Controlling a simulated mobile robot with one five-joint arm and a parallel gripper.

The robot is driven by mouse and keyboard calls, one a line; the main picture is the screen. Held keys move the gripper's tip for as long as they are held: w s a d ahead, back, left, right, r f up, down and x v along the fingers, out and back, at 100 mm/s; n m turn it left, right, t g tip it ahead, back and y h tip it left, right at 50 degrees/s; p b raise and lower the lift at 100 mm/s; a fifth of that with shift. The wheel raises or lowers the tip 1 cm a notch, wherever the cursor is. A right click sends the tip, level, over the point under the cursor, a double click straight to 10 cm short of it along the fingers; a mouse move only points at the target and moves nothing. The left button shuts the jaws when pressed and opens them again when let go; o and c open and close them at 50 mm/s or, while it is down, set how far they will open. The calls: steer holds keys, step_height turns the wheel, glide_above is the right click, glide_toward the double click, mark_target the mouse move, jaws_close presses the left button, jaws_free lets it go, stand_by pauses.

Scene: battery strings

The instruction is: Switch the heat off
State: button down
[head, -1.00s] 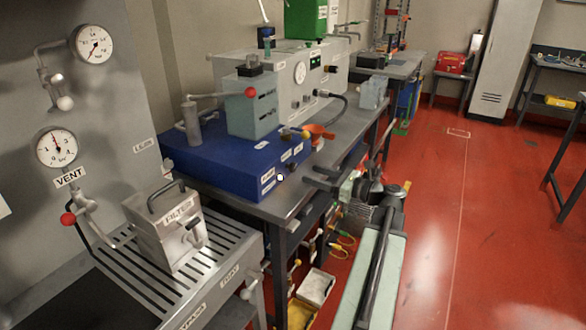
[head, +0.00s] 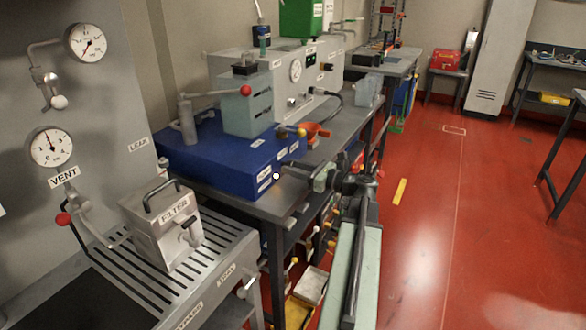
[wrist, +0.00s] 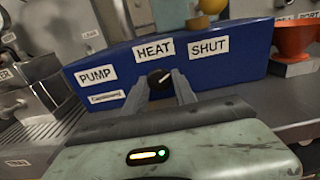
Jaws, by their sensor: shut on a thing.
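The blue unit (head: 215,165) stands on the metal bench. In the wrist view its front face (wrist: 220,62) carries the labels PUMP, HEAT and SHUT. Below the HEAT label (wrist: 153,48) is a small black knob (wrist: 159,78) with a white pointer line tilted up to the right. My gripper (wrist: 160,86) has its two fingers on either side of this knob and is shut on it. In the head view my gripper (head: 284,172) reaches the front face of the blue unit, and the knob is hardly visible there.
A metal FILTER box (head: 162,225) sits on a slotted tray at left. Open red floor lies to the right.

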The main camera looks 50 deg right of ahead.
steer(key=shift+n, duration=0.3)
steer(key=n, duration=1.1)
steer(key=shift+d, duration=0.1)
steer(key=shift+n, duration=0.3)
stand_by(0.4)
steer(key=c, duration=1)
jaws_free()
steer(key=v, duration=0.7)
steer(key=shift+s, duration=0.4)
